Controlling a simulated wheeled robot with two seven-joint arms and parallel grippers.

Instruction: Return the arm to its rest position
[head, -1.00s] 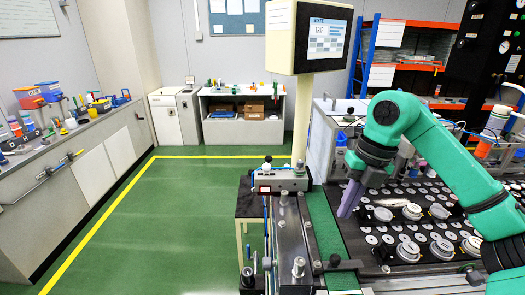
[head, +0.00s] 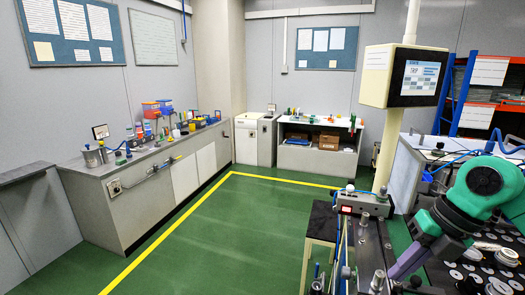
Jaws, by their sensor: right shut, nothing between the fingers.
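My right arm, green with black joints, comes in from the right edge of the head view. Its right gripper (head: 396,273) has purple fingers that point down and left. They are shut with nothing visible between them. The gripper is over the left edge of the black parts tray (head: 436,274), beside the conveyor; I cannot tell its exact height. My left gripper is not in view.
Round speaker parts (head: 507,257) lie on the black tray at lower right. A monitor (head: 418,76) stands on a post behind the conveyor. A long side bench (head: 140,200) with tools runs along the left wall.

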